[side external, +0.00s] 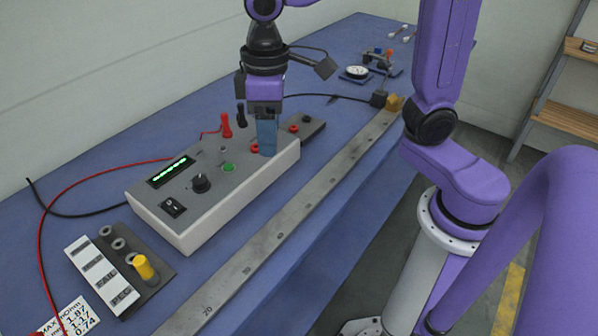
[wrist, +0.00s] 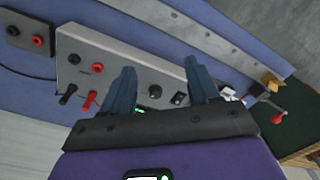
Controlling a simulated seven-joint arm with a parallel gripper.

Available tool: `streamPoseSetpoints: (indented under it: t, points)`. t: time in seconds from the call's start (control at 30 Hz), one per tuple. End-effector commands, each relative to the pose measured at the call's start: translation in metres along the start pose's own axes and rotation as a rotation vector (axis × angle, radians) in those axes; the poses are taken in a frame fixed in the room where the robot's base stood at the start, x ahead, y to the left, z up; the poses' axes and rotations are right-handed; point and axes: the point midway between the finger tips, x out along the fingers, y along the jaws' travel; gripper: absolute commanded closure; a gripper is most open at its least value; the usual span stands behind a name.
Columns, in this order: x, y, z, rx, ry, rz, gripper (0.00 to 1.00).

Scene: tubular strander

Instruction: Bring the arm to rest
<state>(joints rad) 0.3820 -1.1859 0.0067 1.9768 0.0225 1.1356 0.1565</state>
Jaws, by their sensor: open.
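My gripper (side external: 266,140) hangs from the purple arm with its blue fingers pointing down at the right part of the grey meter box (side external: 215,210). In the wrist view the two blue fingers of my gripper (wrist: 165,88) stand wide apart with nothing between them. The meter box also shows beyond the fingers in the wrist view (wrist: 120,53). Its green display, black knob and green button are visible in the side view. I cannot tell whether the fingertips touch the box top.
Red (side external: 226,125) and black plugs stand on the box's back edge, close to my gripper. A long metal ruler (side external: 270,238) runs along the table front. A yellow peg (side external: 145,268) stands in a dark holder. A dial gauge (side external: 356,72) lies at the back.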

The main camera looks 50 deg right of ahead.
Motion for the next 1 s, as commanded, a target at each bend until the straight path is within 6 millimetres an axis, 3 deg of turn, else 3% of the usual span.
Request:
streamPoseSetpoints:
  t: [0.03,0.4,0.53,0.7,1.0]
  points:
    - [0.004,-0.001,0.017,-0.038,0.000,0.001,0.40]
    - [0.035,-0.007,0.132,-0.312,0.003,0.008,0.40]
    - [0.045,-0.007,0.165,-0.389,0.004,0.010,0.40]
    - [0.053,-0.006,0.189,-0.448,0.005,0.011,0.40]
    - [0.054,-0.006,0.193,-0.459,0.006,0.011,0.40]
